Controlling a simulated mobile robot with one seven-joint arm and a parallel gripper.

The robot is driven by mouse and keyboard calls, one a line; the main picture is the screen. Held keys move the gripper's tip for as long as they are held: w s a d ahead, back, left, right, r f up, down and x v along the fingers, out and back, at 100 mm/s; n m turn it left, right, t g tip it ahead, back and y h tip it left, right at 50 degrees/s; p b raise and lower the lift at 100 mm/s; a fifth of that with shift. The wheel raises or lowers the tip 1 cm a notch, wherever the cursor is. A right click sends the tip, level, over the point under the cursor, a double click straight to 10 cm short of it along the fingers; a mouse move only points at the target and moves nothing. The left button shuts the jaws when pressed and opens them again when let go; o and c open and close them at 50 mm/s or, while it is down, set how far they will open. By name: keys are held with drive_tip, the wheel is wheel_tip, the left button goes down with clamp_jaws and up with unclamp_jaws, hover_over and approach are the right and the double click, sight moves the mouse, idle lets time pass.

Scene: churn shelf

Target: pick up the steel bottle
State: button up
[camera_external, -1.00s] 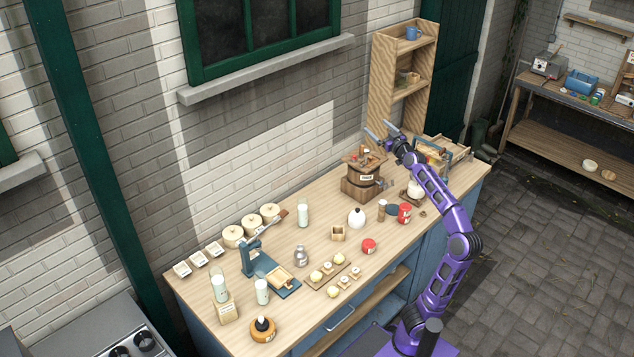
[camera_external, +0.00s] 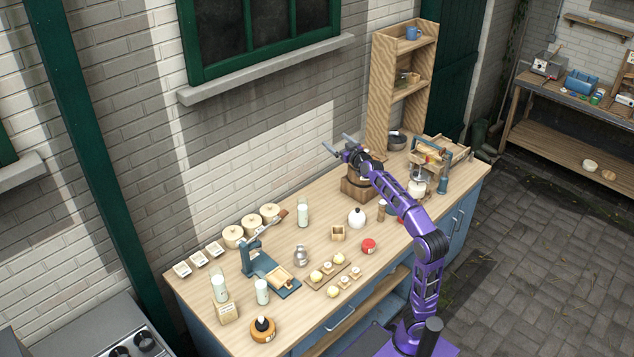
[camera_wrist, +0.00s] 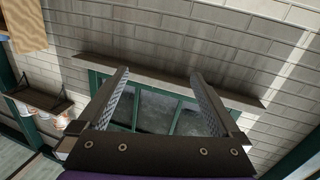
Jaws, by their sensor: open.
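My gripper (camera_external: 337,144) is open and empty, raised above the back of the counter near the wooden churn box, well up and to the right of the bottle in the external view. In the wrist view my gripper (camera_wrist: 160,95) has its two fingers spread wide with nothing between them. That view faces the wall and window, and the bottle is not in it.
A blue press (camera_external: 265,265) stands left of the bottle.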

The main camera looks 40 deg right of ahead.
drive_tip(key=w+a+f+m+g+y+p, duration=0.25)
drive_tip(key=a+f+g+y, duration=0.3)
drive_tip(key=a+f, duration=2.1)
drive_tip(key=s+a+f+m+g+y+p, duration=0.2)
drive_tip(key=s+a+f+m+g+y, duration=0.25)
drive_tip(key=s+a+f, duration=1.05)
drive_tip(key=w+a+r+m+t+y, duration=0.2)
drive_tip(key=a+r+m, duration=0.2)
drive_tip(key=a+m, duration=0.15)
drive_tip(key=w+d+r+m+t, duration=0.3)
drive_tip(key=w+r+m+t, duration=0.15)
drive_tip(key=w+m, duration=0.65)
drive_tip(key=m+h, duration=0.3)
drive_tip(key=m, duration=0.5)
hover_over(305, 253)
drive_tip(key=s+a, duration=0.3)
wheel_tip(305, 253, down, 8)
drive_tip(key=r, duration=0.1)
drive_tip(key=s+d+f+n, duration=0.2)
drive_tip(key=s+d+f, duration=0.4)
drive_tip(key=s+d, duration=0.3)
drive_tip(key=shift+g, duration=0.45)
drive_tip(key=x, duration=0.5)
drive_tip(key=a+b+x, duration=0.1)
drive_tip(key=x, duration=0.5)
drive_tip(key=b+x, duration=0.1)
drive_tip(key=x, duration=0.4)
drive_tip(key=shift+w+a+r, duration=0.15)
drive_tip(key=shift+a, duration=0.2)
drive_tip(key=shift+y, duration=0.3)
